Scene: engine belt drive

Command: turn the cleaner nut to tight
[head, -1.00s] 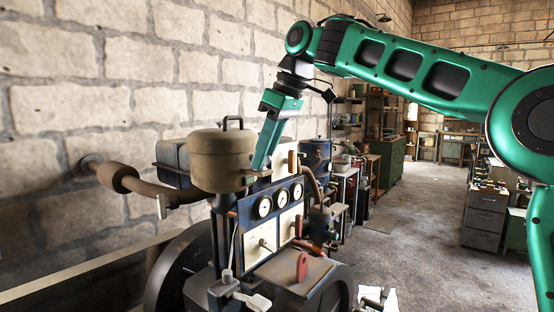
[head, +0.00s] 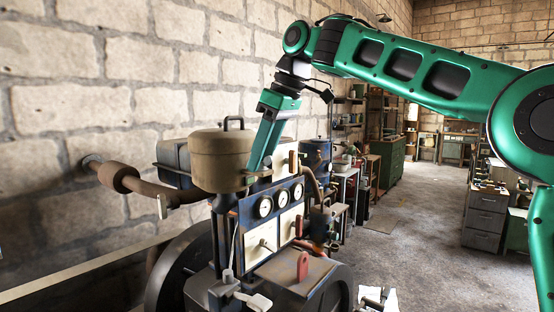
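My gripper (head: 258,168) points down along the canister's right side. Its fingertips are by a small pale bracket (head: 262,174) at the canister's lower right edge.
A panel with several round gauges (head: 264,207) stands just below the gripper. A brown exhaust pipe (head: 126,179) sticks out to the left. A red lever (head: 302,266) rises from the box at the front. Open floor (head: 420,240) lies to the right.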

